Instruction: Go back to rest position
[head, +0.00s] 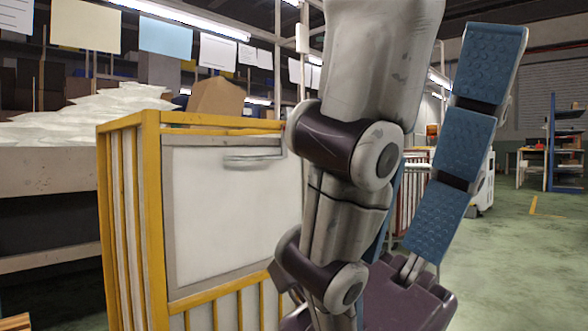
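One of my grippers, which I take to be the right (445,70), fills the centre right of the head view, very close to the camera. Its fingers point up from a dark purple palm at the bottom. The near finger is seen from its grey back and runs out of the top edge. The far finger shows its blue textured pads. The fingers are spread apart, and I see nothing held between them. The near finger hides part of the space. My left gripper is not in view.
A yellow-framed cage cart (151,200) with a white panel (225,215) stands just left of the gripper. Behind it is a table (50,170) heaped with white bags (90,118) and a cardboard box (217,100). Green floor (520,270) is open at right.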

